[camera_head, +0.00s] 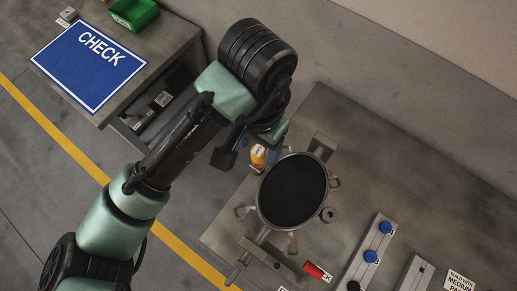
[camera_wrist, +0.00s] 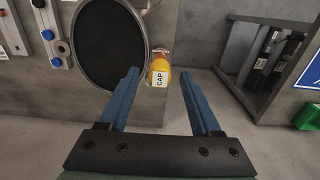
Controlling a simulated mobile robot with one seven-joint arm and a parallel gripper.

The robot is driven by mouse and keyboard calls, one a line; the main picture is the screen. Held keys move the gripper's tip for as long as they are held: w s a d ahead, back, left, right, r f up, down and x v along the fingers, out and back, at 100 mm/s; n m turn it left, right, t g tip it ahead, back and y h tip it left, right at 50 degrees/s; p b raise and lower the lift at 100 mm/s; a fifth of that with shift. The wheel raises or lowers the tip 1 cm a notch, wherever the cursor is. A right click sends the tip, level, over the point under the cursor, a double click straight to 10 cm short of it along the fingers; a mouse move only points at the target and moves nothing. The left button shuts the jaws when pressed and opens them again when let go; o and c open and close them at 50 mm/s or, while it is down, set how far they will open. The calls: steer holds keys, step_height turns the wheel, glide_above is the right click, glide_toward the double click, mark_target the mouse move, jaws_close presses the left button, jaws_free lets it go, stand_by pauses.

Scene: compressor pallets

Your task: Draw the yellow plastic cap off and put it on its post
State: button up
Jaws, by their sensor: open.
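The yellow plastic cap (camera_head: 258,154) sits on the side of a round, dark-faced compressor (camera_head: 292,190). In the wrist view the cap (camera_wrist: 160,66) carries a white label reading CAP. My gripper (camera_wrist: 160,76) is open, with its two blue fingers pointing toward the cap, one on each side in the picture. Nothing is held, and I cannot tell how far the fingertips are from the cap. In the head view the fingers are mostly hidden by my wrist. I cannot make out which post belongs to the yellow cap.
A rail with blue caps (camera_head: 370,256) and a red labelled piece (camera_head: 317,271) lie on the compressor's bench (camera_head: 345,125). Another bench holds a blue CHECK mat (camera_head: 88,62) and a green bin (camera_head: 134,12). A floor gap separates the benches.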

mark_target(258, 150)
steer(key=shift+c, duration=0.2)
jaws_close()
stand_by(1.1)
steer(key=shift+r, duration=0.1)
steer(key=shift+r+p, duration=2.95)
